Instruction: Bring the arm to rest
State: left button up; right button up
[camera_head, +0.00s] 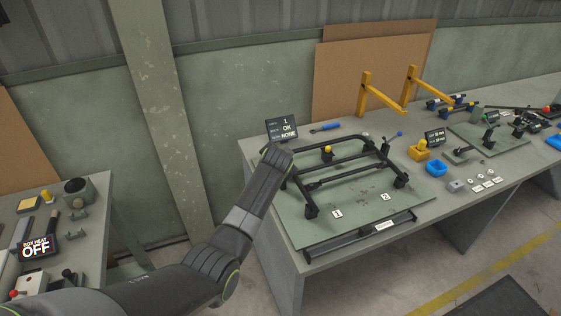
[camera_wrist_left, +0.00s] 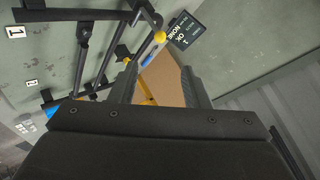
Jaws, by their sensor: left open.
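My left arm comes in from the lower left in the head view and reaches up over the left end of the workbench. Its far end (camera_head: 276,157) is beside the left side of the black folding frame (camera_head: 340,160), below the small display. The fingers are hard to make out there. In the left wrist view my left gripper (camera_wrist_left: 158,75) has its two dark fingers apart with nothing between them. The frame (camera_wrist_left: 84,50) shows at the upper left of that view, with a yellow knob (camera_wrist_left: 160,37) beyond the fingers. My right gripper is not in view.
The frame stands on a green plate (camera_head: 310,232) marked 1 and 2. A small display (camera_head: 281,129) reading OK and NONE stands behind it, also in the wrist view (camera_wrist_left: 185,29). Yellow posts (camera_head: 364,95), a blue bin (camera_head: 436,169) and a left bench (camera_head: 92,236) are around.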

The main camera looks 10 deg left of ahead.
pick_arm(q)
jog(key=s+a+f+n+g+b, duration=0.1)
jog(key=s+a+f+b, duration=0.2)
jog(key=s+f, duration=0.8)
jog(key=s+a+f+n+g+b, duration=0.1)
jog(key=s+a+f+g+b, duration=0.3)
jog(key=f, duration=1.2)
jog(key=s+a+f+n+t+b, duration=0.1)
jog(key=s+a+f, duration=0.1)
jog(key=s+f, duration=0.95)
jog(key=s+a+f+n+g+b, duration=0.1)
jog(key=s+a+f+b, duration=0.1)
jog(key=s+f, duration=0.6)
jog(key=s+a+f+n+g+b, duration=0.2)
jog(key=s+f, duration=0.6)
jog(key=s, duration=1.1)
jog(key=s+a+f+n+g+b, duration=0.1)
jog(key=s+a+f+g+b, duration=0.1)
jog(key=s+f, duration=0.6)
jog(key=s, duration=0.5)
jog(key=shift+s+n, duration=0.3)
jog(key=shift+n, duration=0.1)
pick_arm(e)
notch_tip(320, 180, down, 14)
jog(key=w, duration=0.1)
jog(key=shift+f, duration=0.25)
